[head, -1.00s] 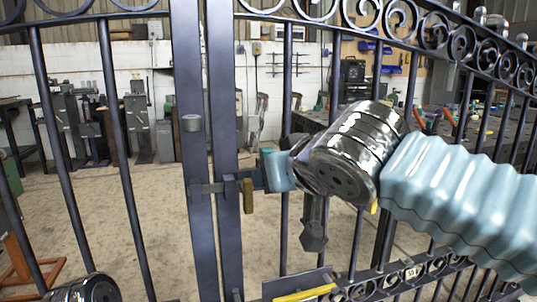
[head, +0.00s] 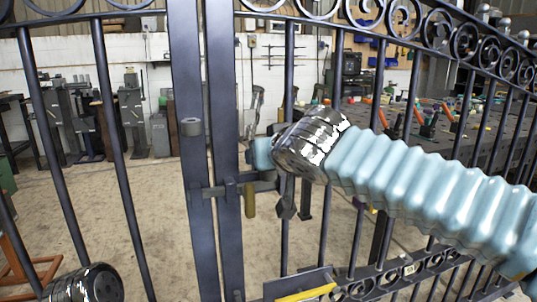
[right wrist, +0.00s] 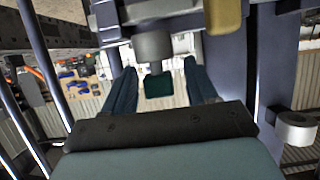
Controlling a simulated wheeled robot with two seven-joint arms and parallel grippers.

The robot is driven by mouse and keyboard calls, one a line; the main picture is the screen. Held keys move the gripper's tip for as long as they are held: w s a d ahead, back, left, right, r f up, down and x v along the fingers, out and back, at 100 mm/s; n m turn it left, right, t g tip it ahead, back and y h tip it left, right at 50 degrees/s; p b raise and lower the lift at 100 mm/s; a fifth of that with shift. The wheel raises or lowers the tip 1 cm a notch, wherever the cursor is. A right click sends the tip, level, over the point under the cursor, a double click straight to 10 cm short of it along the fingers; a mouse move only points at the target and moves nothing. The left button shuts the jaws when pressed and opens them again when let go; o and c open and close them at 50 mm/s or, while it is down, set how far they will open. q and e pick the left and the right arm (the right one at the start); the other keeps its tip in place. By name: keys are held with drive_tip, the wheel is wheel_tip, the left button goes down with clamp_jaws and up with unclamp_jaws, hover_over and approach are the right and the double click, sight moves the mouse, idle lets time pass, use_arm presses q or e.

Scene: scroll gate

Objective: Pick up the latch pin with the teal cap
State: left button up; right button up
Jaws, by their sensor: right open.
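The teal cap (right wrist: 158,87) of the latch pin shows as a dark teal block in the right wrist view. It lies between my right gripper's fingers, with a gap on each side, below a grey cylinder (right wrist: 152,47). The pin's shaft is mostly hidden. My right gripper (right wrist: 157,74) is open. In the head view my right gripper (head: 262,153) is beside the gate post, just above the latch bar (head: 232,188); its wrist hides the pin and cap there. My left gripper is out of view; only part of my left arm shows at the bottom left.
Dark gate posts (head: 228,240) and bars stand close in front of me. A brass tab (head: 250,200) hangs at the latch bar. A grey ring (head: 190,127) sits on the left post, and a yellow-edged plate (head: 300,285) is low on the gate. Benches stand beyond.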

drive_tip(key=shift+w+a+f, duration=0.15)
drive_tip(key=shift+w+f, duration=0.05)
drive_tip(key=shift+w, duration=0.3)
drive_tip(key=c, duration=1)
clamp_jaws()
drive_tip(key=shift+r, duration=0.15)
